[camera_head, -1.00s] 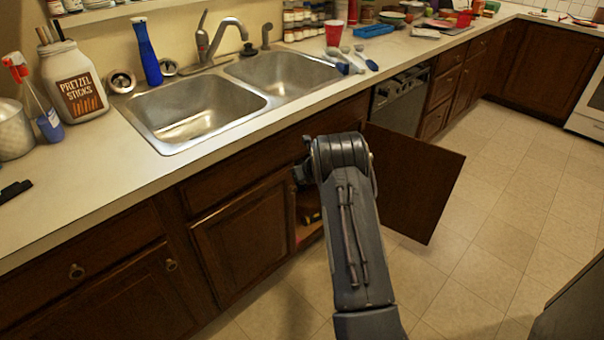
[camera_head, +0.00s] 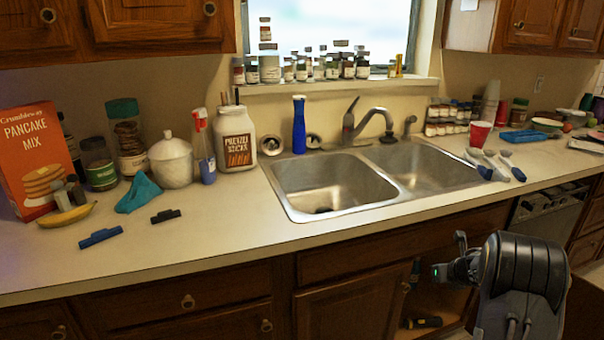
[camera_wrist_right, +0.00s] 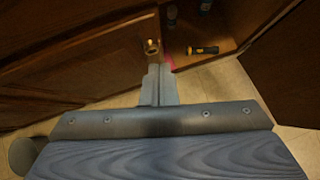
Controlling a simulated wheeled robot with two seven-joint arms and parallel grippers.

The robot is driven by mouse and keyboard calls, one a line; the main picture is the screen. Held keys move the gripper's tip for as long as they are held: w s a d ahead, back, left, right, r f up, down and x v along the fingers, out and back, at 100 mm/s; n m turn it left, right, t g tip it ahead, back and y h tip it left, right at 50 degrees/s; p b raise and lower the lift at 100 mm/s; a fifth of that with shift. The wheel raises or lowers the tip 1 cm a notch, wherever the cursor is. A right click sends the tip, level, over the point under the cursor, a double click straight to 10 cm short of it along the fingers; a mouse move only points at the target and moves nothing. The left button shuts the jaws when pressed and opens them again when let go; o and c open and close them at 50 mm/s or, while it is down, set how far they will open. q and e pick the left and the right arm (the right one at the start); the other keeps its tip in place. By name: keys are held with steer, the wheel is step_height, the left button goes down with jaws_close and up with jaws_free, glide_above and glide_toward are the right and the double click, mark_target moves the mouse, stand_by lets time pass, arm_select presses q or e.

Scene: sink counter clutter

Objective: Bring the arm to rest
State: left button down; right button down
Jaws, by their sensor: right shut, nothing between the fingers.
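My right arm (camera_head: 525,285) comes in at the lower right of the head view, in front of the lower cabinet under the sink. In the right wrist view my right gripper (camera_wrist_right: 160,82) has its fingers together, with nothing between them. It points toward the open cabinet and the edge of the closed door beside it. A round brass knob (camera_wrist_right: 152,47) on that door shows just beyond the fingertips; I cannot tell the gap. My left gripper is out of view.
The open cabinet holds a black and yellow flashlight (camera_wrist_right: 202,50). An open wooden door (camera_wrist_right: 285,70) stands to the right. The counter above holds a double sink (camera_head: 335,185), a pancake mix box (camera_head: 38,160), a banana (camera_head: 66,215) and a red cup (camera_head: 480,134).

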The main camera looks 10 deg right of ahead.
steer(key=s+a+r+m+t+h+p, duration=0.15)
steer(key=s+r+m, duration=0.25)
steer(key=r+m, duration=0.55)
steer(key=s+a+r+m+h+p, duration=0.2)
steer(key=s+a+r+m, duration=0.15)
steer(key=r+m, duration=0.6)
steer(key=s+a+r+m+g+y+p, duration=0.1)
steer(key=s+a+m+g+y+p, duration=0.3)
steer(key=s+a+m, duration=1.3)
steer(key=s+a+g+y, duration=0.1)
steer(key=s+a+y, duration=0.3)
steer(key=s+a, duration=0.6)
steer(key=shift+a+r+p, duration=0.35)
steer(key=shift+y, duration=0.25)
